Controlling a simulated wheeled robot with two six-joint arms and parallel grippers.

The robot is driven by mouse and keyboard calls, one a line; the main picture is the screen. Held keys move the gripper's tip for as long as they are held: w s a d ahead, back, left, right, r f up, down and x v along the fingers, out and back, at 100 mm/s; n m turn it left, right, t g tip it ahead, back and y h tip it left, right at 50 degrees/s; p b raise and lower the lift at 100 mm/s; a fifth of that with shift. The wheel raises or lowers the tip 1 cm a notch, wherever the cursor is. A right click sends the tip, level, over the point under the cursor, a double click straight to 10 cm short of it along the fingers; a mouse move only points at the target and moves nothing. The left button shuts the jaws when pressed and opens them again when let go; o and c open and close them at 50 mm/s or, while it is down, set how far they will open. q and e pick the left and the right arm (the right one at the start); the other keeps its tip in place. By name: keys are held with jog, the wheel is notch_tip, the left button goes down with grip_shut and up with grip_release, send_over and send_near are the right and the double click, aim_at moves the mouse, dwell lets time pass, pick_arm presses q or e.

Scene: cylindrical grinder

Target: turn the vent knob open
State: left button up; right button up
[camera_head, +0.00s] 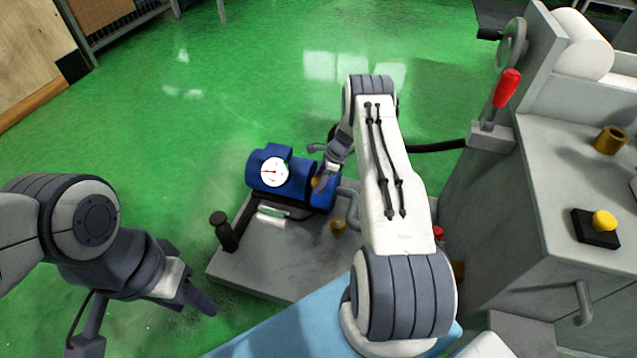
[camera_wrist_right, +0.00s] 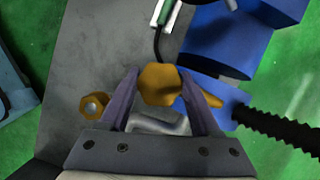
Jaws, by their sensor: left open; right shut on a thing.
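A brass hexagonal knob (camera_wrist_right: 160,84) sits between the two fingers of my right gripper (camera_wrist_right: 162,100) in the right wrist view, and the gripper is shut on it. In the head view the brass knob (camera_head: 319,183) shows small at the right end of the blue cylindrical unit (camera_head: 262,182), partly covered by my right gripper (camera_head: 325,170). I cannot tell how far the knob is turned. My left gripper (camera_head: 192,292) is open and empty, in front of the grey base plate (camera_head: 275,268) at the lower left.
A round white gauge (camera_head: 273,171) faces up on the blue unit. A black post (camera_head: 222,232) stands on the plate's left. A second brass fitting (camera_wrist_right: 93,105) lies left of the right gripper. The grey machine (camera_head: 545,190) with a red lever (camera_head: 507,88) fills the right. Green floor is clear behind.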

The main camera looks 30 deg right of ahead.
jog(key=n+b, duration=0.1)
jog(key=n, duration=0.1)
jog(key=n+g+b, duration=0.1)
jog(key=shift+f+n+y+b, duration=0.2)
jog(key=shift+n+y+b, duration=0.1)
jog(key=shift+n, duration=0.1)
jog(key=n+g+b, duration=0.2)
jog(key=n+b, duration=0.1)
jog(key=n, duration=0.1)
jog(key=shift+n, duration=0.3)
jog(key=n+g+b, duration=0.1)
jog(key=n+b, duration=0.1)
jog(key=n, duration=0.1)
jog(key=shift+b, duration=0.4)
jog(key=shift+r+n+g+h+b, duration=0.15)
jog(key=shift+n+g+h+b, duration=0.5)
jog(key=shift+n, duration=0.95)
jog(key=o, duration=1.4)
